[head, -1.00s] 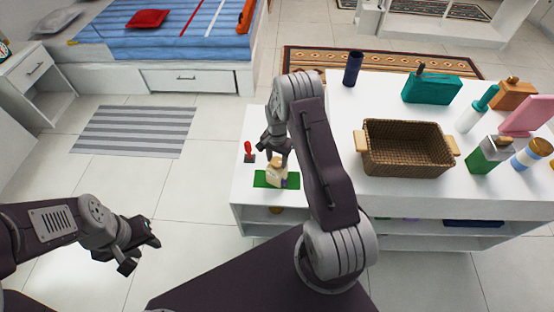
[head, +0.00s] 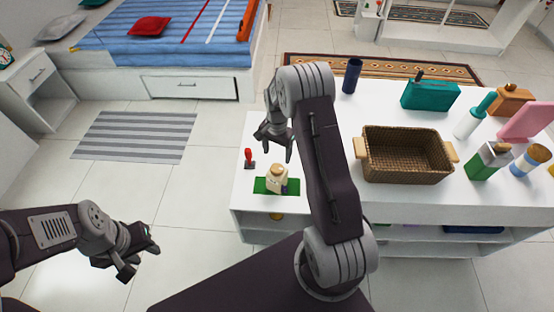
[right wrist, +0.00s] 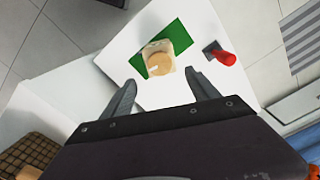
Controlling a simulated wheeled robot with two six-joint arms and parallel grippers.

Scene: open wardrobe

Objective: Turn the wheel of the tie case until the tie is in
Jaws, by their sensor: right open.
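The tie case seems to be the small cream case with a round tan top (head: 277,180), upright on a green mat (head: 262,186). In the right wrist view its tan top (right wrist: 159,63) shows from above, beyond the fingertips. A small dark purple bit (head: 285,188) shows at its right side; I cannot tell whether it is the tie. My right gripper (head: 277,150) is open and empty, above and apart from the case; its spread fingers also show in the right wrist view (right wrist: 163,88). My left gripper (head: 142,262) is open and empty over the floor, far left of the case.
A red-handled stamp-like object (head: 249,158) stands just left of the mat. A wicker basket (head: 408,178) and several bottles and boxes stand on the white top to the right. A dark blue cylinder (head: 351,76) stands at the back. Floor lies open on the left.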

